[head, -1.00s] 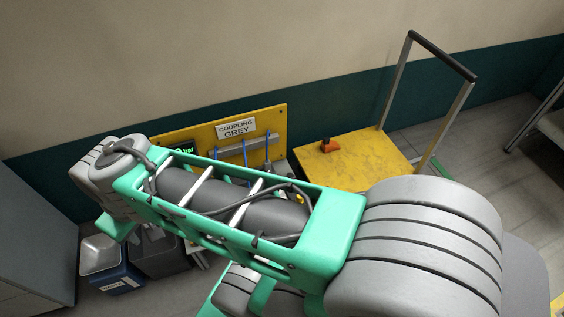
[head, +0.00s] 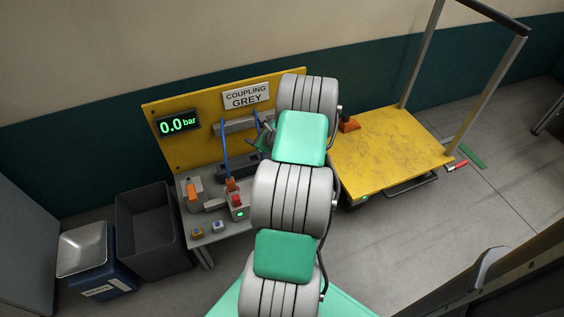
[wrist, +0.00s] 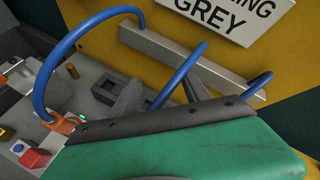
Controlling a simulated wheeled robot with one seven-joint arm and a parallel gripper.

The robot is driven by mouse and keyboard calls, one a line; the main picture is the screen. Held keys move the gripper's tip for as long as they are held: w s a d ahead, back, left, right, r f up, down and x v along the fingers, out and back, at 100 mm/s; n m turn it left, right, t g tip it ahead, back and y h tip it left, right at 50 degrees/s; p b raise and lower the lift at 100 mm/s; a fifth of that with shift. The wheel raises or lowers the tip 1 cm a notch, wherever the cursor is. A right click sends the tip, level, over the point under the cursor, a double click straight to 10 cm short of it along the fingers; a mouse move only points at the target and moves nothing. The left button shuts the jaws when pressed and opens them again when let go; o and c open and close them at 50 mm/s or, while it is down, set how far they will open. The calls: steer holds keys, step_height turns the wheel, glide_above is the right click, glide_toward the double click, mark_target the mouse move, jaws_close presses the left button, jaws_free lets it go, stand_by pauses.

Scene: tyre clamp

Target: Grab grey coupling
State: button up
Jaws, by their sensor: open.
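The sign (head: 246,96) on the yellow board reads "COUPLING GREY". Below it, in the head view, a grey rail (head: 230,127) carries blue hoses (head: 226,152). In the wrist view a grey part (wrist: 196,88) sits under the rail; I cannot tell whether it is the grey coupling. An orange coupling (wrist: 62,122) ends the left hose. My gripper (head: 264,141) is open in front of the board, partly hidden by my arm. One green finger with a dark edge fills the bottom of the wrist view and covers the lower hose ends.
The bench (head: 206,238) holds a red-button box (head: 238,202), an orange-topped fitting (head: 194,192) and small buttons. The display (head: 178,124) reads 0.0 bar. Two bins, one dark (head: 150,230) and one blue (head: 108,284), stand left. A yellow-topped cart (head: 390,145) stands right. Floor at right is partly clear.

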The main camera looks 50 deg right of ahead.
steer(key=s+d+f+m+h+b, duration=0.3)
steer(key=s+d+f+m+h, duration=0.1)
steer(key=s+d+f+m, duration=0.6)
steer(key=shift+n, duration=0.6)
steer(key=x, duration=0.2)
steer(key=a+b+x, duration=0.1)
steer(key=x, duration=0.2)
steer(key=b+x, duration=0.1)
steer(key=x, duration=0.2)
steer(key=shift+w+a+f, duration=0.15)
steer(key=shift+w+f, duration=0.05)
steer(key=shift+w, duration=0.4)
steer(key=shift+c, duration=0.3)
jaws_close()
steer(key=shift+r, duration=0.1)
